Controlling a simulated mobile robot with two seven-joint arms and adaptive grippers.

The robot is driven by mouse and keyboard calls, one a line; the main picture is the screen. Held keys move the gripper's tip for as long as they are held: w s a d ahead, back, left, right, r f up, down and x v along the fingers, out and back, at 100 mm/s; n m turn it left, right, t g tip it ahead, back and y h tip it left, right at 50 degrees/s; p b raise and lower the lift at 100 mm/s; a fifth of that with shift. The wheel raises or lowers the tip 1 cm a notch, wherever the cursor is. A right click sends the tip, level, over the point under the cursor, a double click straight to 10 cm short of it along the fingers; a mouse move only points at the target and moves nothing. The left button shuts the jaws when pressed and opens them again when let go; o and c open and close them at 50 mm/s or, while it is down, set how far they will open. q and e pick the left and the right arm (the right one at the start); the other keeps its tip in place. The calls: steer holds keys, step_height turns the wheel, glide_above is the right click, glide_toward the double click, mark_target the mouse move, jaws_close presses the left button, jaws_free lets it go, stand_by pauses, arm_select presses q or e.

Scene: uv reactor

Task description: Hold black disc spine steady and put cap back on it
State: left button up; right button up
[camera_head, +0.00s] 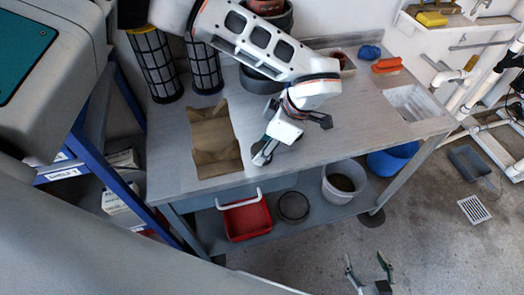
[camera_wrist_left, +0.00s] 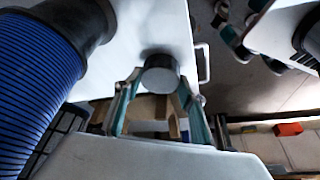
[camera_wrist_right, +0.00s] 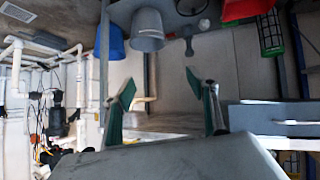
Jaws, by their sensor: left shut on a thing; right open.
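My left gripper (camera_head: 263,155) is low over the bench, left of its middle. In the left wrist view its fingers (camera_wrist_left: 160,88) are shut on a grey, round-ended piece (camera_wrist_left: 160,76); I cannot tell whether this is the cap or the spine. Two black mesh cylinders (camera_head: 155,68) (camera_head: 205,68) stand at the bench's back left. A blue ribbed cylinder with a black end (camera_wrist_left: 40,60) is at the left of the left wrist view. My right gripper (camera_head: 370,275) is open and empty in front of the bench; its spread fingers show in the right wrist view (camera_wrist_right: 168,98).
A red crate (camera_head: 246,218) and a white bucket (camera_head: 343,182) are on the lower shelf. An orange brush (camera_head: 387,65) lies at the back right. The bench's right part is mostly clear.

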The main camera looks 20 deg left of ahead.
steer(key=shift+f, duration=0.1)
arm_select(q)
step_height(320, 180, up, 20)
steer(key=p, duration=0.1)
steer(key=shift+p, duration=0.4)
arm_select(e)
steer(key=shift+s+a+r, duration=0.25)
steer(key=shift+r, duration=0.3)
